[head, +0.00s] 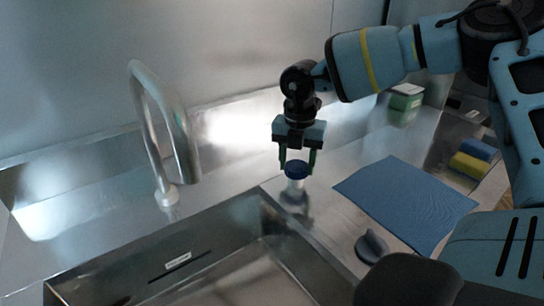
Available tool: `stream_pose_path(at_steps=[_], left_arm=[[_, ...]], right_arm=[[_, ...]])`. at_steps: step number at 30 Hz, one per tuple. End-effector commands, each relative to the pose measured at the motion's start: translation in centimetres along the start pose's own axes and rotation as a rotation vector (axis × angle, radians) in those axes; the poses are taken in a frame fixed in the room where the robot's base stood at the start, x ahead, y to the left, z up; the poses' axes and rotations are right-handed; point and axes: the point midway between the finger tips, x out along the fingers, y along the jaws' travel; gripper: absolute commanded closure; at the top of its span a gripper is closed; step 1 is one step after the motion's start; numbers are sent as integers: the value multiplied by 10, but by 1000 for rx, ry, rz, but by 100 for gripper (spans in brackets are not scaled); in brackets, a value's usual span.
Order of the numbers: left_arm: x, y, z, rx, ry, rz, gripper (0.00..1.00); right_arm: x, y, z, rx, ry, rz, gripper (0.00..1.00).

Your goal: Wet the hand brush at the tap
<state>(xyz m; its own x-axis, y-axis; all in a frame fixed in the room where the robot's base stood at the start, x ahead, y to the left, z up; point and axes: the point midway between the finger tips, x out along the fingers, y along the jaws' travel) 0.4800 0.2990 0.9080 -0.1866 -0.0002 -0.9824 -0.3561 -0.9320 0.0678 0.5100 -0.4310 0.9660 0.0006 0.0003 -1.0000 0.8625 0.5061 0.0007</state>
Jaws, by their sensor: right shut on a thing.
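The hand brush (296,170) appears to be the small piece with a round blue top and a pale lower part, right of the sink. My right gripper (297,164) points down from above and is shut on its blue top. Whether the brush touches the steel counter is hard to tell. The tap (178,130), a tall bent steel spout, stands left of the gripper at the sink's back edge, clear of the brush. My left gripper is not in view.
The steel sink (200,262) lies at the front, below the tap. A blue cloth (405,203) lies flat on the right counter, with a dark grey knob-like piece (371,246) near it. Yellow and blue sponges (471,162) and a green-and-white box (405,98) are farther right.

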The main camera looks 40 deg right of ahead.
Motion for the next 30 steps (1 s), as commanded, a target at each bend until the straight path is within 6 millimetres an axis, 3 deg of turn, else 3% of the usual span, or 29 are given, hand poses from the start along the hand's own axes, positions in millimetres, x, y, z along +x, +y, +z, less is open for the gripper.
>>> stream_pose_path(at_steps=[8, 18, 30], left_arm=[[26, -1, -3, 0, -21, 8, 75], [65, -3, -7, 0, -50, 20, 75], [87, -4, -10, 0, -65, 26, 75]], right_arm=[[3, 0, 0, -120, 0, 0, 73], [3, 0, 0, -397, -1, -2, 73], [1, 0, 0, -652, 0, -1, 73]])
